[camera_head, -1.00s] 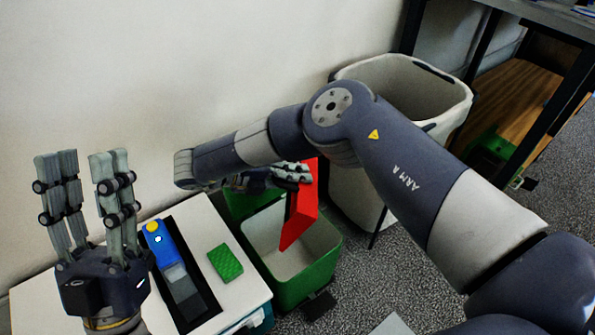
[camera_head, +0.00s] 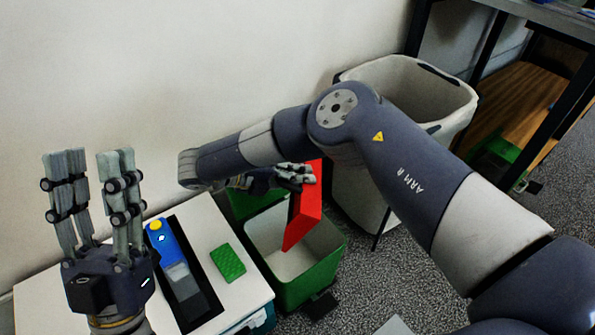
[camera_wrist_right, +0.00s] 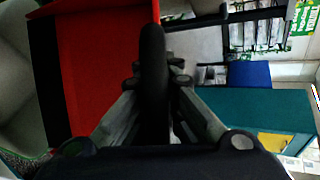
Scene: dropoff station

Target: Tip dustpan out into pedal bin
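The red dustpan (camera_head: 304,206) is tilted steeply over the open green pedal bin (camera_head: 312,285), its lower edge inside the mouth. My right gripper (camera_head: 296,174) is shut on the dustpan at its upper end. In the right wrist view the fingers (camera_wrist_right: 158,85) close around a dark handle beside the red pan (camera_wrist_right: 98,70). The bin's inside looks pale, and I cannot make out any debris in it. My left gripper (camera_head: 95,190) points up with its fingers apart and empty, above the left end of the white table.
The white table (camera_head: 40,300) holds a blue device with a yellow knob (camera_head: 165,240) on a black strip and a green sponge (camera_head: 228,262). A tall grey-white bin (camera_head: 410,85) stands behind the pedal bin. A dark-framed shelf (camera_head: 500,80) is at the right.

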